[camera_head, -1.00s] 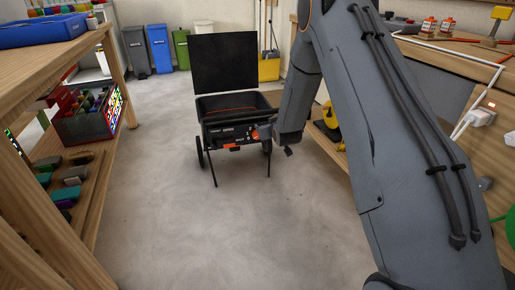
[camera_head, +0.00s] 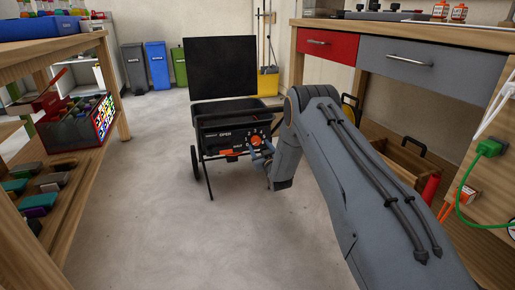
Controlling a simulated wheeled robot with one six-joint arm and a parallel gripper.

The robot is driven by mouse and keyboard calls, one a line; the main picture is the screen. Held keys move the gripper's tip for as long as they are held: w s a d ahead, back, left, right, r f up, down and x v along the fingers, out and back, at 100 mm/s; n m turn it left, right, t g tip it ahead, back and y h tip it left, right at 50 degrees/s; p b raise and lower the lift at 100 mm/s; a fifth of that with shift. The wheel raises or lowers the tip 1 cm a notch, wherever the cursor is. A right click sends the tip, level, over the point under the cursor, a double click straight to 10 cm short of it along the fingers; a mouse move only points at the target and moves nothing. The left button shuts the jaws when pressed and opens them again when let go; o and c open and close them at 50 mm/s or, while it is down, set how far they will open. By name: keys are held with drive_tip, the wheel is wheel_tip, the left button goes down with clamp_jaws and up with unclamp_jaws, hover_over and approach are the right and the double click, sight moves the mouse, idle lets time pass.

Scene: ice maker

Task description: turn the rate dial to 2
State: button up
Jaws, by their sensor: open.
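The rate dial (camera_head: 255,141) is a small orange knob at the right of the black front panel (camera_head: 222,139) on a wheeled black cart. Marks ring the dial, but they are too small to read, and I cannot tell its setting. My gripper (camera_head: 262,154) is just below and right of the dial, with its jaws open. It is close to the dial, but I cannot tell whether it touches. My forearm hides the cart's right side.
A raised black lid (camera_head: 221,66) stands behind the cart. An orange part (camera_head: 228,152) sits low on the panel. A wooden shelf (camera_head: 75,140) is at left, and a workbench with a red drawer (camera_head: 328,45) at right. The concrete floor (camera_head: 150,230) in front is clear.

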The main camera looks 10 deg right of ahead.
sight(257, 141)
drive_tip(key=shift+w+a+b, duration=0.15)
drive_tip(key=shift+w+b, duration=0.6)
drive_tip(key=shift+w, duration=1.1)
drive_tip(key=c, duration=1)
drive_tip(key=shift+c, duration=0.2)
